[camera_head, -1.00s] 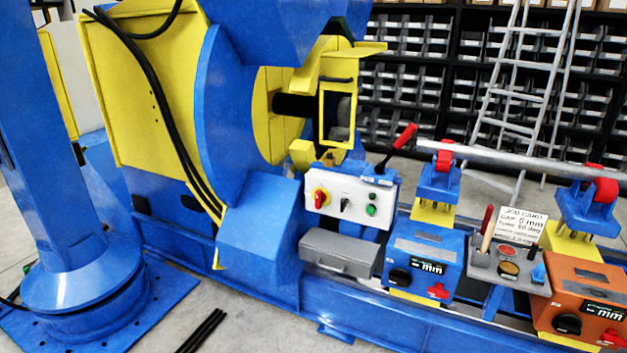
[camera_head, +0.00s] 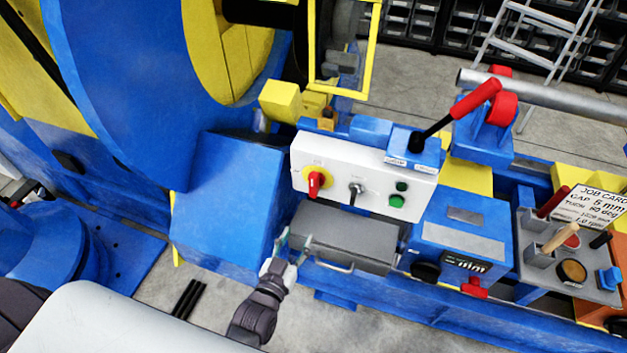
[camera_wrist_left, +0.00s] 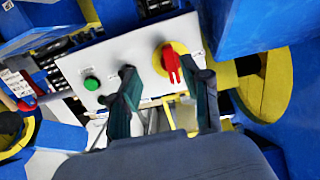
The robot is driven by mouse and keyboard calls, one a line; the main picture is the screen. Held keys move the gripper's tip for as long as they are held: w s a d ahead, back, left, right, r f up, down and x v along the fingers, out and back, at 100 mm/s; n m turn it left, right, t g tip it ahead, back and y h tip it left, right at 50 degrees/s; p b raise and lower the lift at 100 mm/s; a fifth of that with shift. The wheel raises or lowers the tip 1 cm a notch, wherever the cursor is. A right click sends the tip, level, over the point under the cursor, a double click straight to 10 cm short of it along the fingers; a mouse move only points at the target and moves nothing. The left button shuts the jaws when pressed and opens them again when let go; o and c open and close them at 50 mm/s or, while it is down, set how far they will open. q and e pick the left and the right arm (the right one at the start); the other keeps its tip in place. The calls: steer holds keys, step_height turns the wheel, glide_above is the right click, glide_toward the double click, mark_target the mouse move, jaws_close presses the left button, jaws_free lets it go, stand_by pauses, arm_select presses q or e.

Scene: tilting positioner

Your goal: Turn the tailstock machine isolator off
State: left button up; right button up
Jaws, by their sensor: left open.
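A red isolator handle on a yellow disc (camera_head: 316,182) sits at the left end of a white control panel (camera_head: 385,165). The handle stands roughly upright in the head view. The isolator also shows in the left wrist view (camera_wrist_left: 172,62), upper middle. My left gripper (camera_head: 292,248) is open and empty, below and slightly left of the isolator, beside a grey drawer box. In the wrist view its two dark fingers (camera_wrist_left: 166,80) point toward the panel, with the isolator beyond them, nearer the right finger. No contact shows. My right gripper is not in view.
The panel also has a black-knobbed switch (camera_head: 356,192) and green buttons (camera_head: 397,200). The grey drawer box (camera_head: 345,235) with its handle juts out below. A red-gripped lever (camera_head: 460,115) rises behind the panel. A large blue housing (camera_head: 225,190) stands to the left.

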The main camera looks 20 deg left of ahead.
arm_select(q)
steer(key=t, duration=0.1)
glide_toward(312, 186)
steer(key=s, duration=0.2)
steer(key=w, duration=0.6)
steer(key=w+p, duration=0.1)
steer(key=w, duration=0.6)
steer(key=shift+w+d+f, duration=0.1)
steer(key=shift+d, duration=0.1)
jaws_close()
